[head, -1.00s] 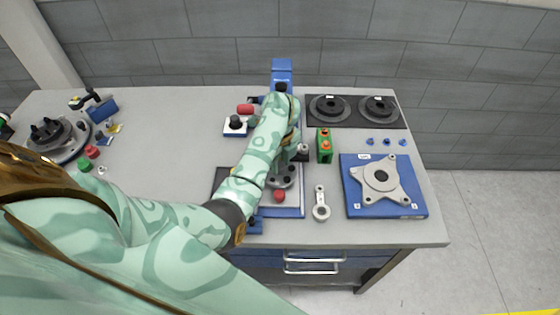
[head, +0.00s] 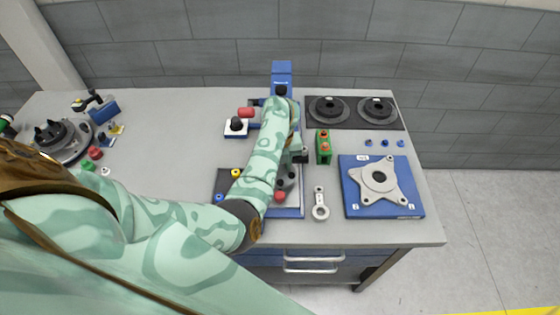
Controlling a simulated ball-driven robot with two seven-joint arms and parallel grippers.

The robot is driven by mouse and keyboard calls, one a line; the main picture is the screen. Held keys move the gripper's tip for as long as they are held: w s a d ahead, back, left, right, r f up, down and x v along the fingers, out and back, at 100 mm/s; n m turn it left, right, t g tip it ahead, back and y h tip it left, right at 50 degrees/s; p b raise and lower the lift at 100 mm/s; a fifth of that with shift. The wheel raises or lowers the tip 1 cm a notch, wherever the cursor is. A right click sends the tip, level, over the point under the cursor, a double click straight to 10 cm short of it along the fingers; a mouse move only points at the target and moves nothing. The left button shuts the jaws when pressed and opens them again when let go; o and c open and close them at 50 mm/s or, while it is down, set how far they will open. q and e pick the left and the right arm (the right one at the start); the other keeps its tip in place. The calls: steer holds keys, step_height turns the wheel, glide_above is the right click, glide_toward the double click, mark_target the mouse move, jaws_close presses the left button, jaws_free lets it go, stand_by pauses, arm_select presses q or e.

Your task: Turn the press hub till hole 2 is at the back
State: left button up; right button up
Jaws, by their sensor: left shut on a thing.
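The press hub (head: 291,176) is a grey disc with dark holes on the blue press, right of my left forearm. My forearm hides much of it, and I cannot read its hole numbers. A red knob (head: 280,196) shows at its front. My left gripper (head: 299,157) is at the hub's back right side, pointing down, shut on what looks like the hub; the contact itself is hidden. The blue press column (head: 281,72) stands behind. My right gripper is not in view.
A green block (head: 323,152) with orange tops stands close right of the gripper. A grey link (head: 320,207) lies in front of it. A blue plate with a star-shaped flange (head: 380,178) is at right. Black round parts (head: 328,108) stand behind. The left middle of the table is clear.

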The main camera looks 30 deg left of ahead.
arm_select(q)
steer(key=m+p, duration=0.1)
steer(key=m, duration=0.3)
steer(key=shift+r, duration=0.1)
steer(key=shift+m+p, duration=0.65)
steer(key=shift+m, duration=0.95)
steer(key=o, duration=1)
steer(key=shift+c, duration=0.2)
step_height(320, 180, up, 16)
steer(key=p, duration=0.5)
